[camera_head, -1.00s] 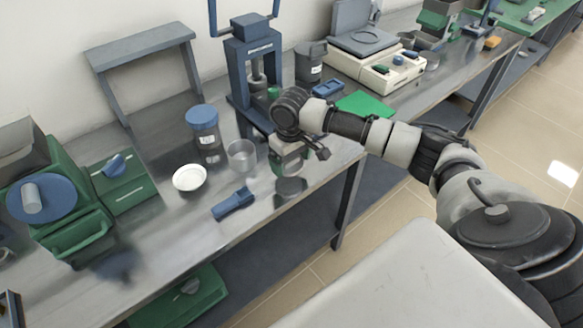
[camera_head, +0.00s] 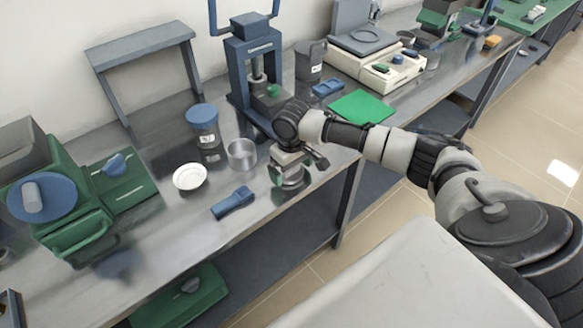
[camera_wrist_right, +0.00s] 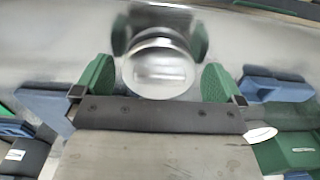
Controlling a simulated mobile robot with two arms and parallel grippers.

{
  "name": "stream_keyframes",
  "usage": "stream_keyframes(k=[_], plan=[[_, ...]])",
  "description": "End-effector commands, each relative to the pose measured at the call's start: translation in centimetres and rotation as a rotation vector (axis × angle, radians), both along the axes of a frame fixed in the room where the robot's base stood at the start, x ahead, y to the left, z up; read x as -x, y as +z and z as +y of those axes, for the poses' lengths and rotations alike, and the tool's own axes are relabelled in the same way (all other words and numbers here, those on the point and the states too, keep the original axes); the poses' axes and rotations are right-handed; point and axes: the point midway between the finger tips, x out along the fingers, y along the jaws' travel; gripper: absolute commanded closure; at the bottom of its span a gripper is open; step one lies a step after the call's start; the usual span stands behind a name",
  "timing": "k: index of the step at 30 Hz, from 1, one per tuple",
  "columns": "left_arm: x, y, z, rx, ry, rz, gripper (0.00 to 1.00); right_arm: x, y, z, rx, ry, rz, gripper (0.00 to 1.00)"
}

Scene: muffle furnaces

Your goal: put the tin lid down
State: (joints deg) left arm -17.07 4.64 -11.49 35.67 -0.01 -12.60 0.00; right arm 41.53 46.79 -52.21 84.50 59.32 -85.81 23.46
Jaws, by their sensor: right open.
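My right gripper (camera_head: 291,178) is low over the front edge of the metal bench, and it is open. The tin lid (camera_wrist_right: 160,75), a round shiny metal disc, lies between its spread green-padded fingers (camera_wrist_right: 158,82) in the right wrist view, with a visible gap on either side. In the head view the lid (camera_head: 293,183) is partly hidden beneath the gripper. An open metal tin (camera_head: 242,155) stands on the bench left of the gripper. My left gripper is not in view.
A blue-lidded jar (camera_head: 203,125), a white dish (camera_head: 190,177) and a blue tool (camera_head: 232,202) stand or lie to the left. A blue press (camera_head: 253,75) stands behind the gripper. A green mat (camera_head: 362,107) lies to the right. The bench's front edge is close.

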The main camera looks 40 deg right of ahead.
Motion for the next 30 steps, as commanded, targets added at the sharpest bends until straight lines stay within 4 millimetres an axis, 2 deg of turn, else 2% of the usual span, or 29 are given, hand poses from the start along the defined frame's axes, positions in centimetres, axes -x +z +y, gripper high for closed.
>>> stream_keyframes(k=[5,12,18,23,30], plan=[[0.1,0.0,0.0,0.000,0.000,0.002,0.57,-0.1,2.2,0.0,-0.001,0.001,-0.003,0.00],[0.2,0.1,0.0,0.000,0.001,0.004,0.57,-0.1,7.5,0.0,-0.001,0.000,-0.005,0.00],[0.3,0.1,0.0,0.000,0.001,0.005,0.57,-0.1,10.8,0.0,-0.001,0.001,-0.002,0.00],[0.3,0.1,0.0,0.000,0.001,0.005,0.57,-0.1,12.0,0.0,0.000,-0.001,-0.001,0.00],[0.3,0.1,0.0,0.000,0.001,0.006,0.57,0.0,12.2,0.0,-0.001,-0.001,0.000,0.00]])
